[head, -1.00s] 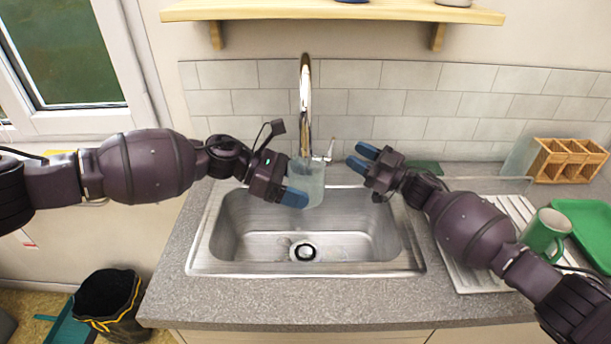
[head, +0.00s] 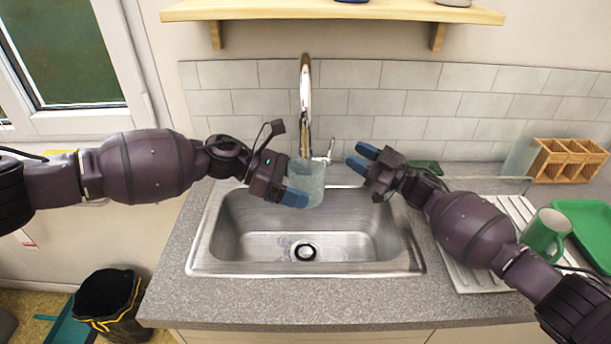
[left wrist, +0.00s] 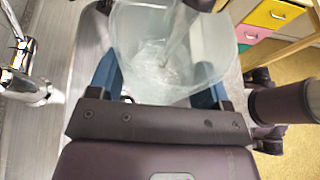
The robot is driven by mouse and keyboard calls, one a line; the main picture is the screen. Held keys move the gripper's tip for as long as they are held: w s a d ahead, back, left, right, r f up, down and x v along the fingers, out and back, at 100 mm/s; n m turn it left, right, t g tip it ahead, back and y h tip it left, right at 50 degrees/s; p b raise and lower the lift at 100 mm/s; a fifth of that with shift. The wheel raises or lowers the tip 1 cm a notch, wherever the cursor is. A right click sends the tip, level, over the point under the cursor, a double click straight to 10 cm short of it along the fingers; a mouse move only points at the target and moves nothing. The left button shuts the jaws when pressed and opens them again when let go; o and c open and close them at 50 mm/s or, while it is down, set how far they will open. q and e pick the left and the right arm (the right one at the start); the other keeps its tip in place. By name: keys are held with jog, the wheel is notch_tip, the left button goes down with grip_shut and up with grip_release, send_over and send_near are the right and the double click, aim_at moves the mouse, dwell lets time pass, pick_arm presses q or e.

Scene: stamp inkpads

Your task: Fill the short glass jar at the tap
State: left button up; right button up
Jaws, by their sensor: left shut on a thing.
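The short glass jar (head: 309,180) is clear and pale, held under the curved chrome tap (head: 306,95) above the sink. My left gripper (head: 296,196) is shut on the jar, with blue fingers on either side of it. In the left wrist view the jar (left wrist: 140,85) has its open top toward the camera. A pale stream (left wrist: 181,35) enters it, and the water inside is churned. The exact water level is hard to tell. My right gripper (head: 362,157) is open and empty, right of the tap and jar.
The steel sink (head: 225,255) lies below, with free space around its drain. A green mug (head: 545,232) stands on the white drainer (head: 470,277) at right, near a green tray (head: 590,220) and a wooden rack (head: 568,162). A shelf (head: 330,12) runs above.

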jog(key=shift+r, duration=0.2)
jog(key=c, duration=0.6)
jog(key=shift+s+d+r+n+t, duration=0.15)
jog(key=shift+r+n+t, duration=0.1)
jog(key=shift+n, duration=0.25)
jog(key=shift+s+a+r+n+t, duration=0.15)
jog(key=shift+n+t, duration=0.1)
jog(key=shift+n, duration=0.25)
grip_shut()
jog(key=s+d+n+g+h, duration=0.1)
jog(key=s+d+n, duration=0.55)
jog(key=n, duration=0.75)
pick_arm(q)
jog(key=a, duration=0.7)
jog(key=shift+w, duration=0.35)
pick_arm(e)
jog(key=x, duration=1.3)
jog(key=shift+w+f, duration=0.3)
jog(key=shift+w, duration=0.1)
